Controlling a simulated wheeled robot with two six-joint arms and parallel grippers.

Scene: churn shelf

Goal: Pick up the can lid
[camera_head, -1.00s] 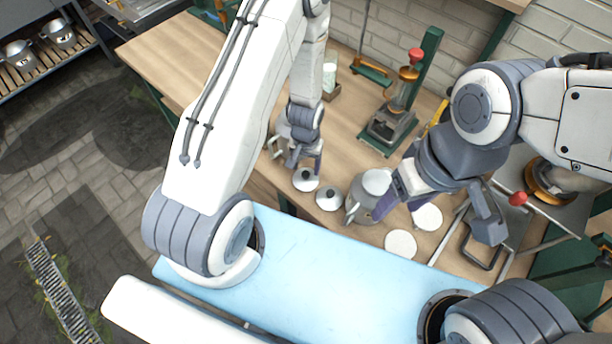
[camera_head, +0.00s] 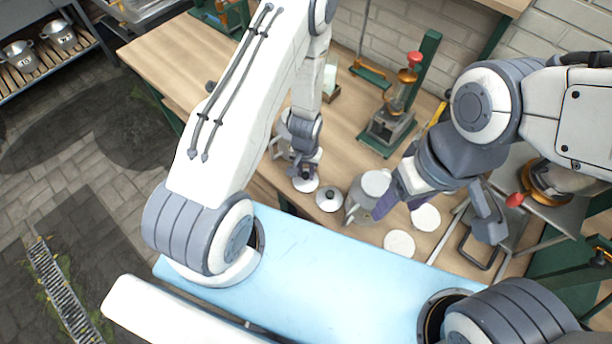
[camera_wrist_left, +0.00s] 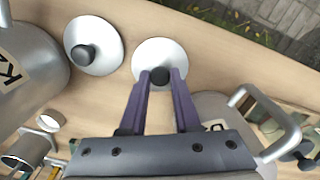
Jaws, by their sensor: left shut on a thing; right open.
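A round silver can lid with a dark knob sits near the front edge of the wooden bench (camera_head: 185,55), and it shows in the head view (camera_head: 307,186) and the left wrist view (camera_wrist_left: 160,50). My left gripper (camera_head: 305,172) is shut on that lid's knob; its purple fingers also show in the left wrist view (camera_wrist_left: 160,80). The lid appears to rest on the bench. A second knobbed lid (camera_head: 328,200) lies just right of it, and at left in the left wrist view (camera_wrist_left: 93,45). My right gripper (camera_head: 400,205) is open beside a metal can.
The metal can (camera_head: 358,208) stands right of the lids. Two pale discs (camera_head: 426,217) (camera_head: 399,243) lie further right. Labelled cans flank my left gripper in the left wrist view (camera_wrist_left: 28,60) (camera_wrist_left: 215,108). A green press (camera_head: 390,125) stands behind. The bench's left part is clear.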

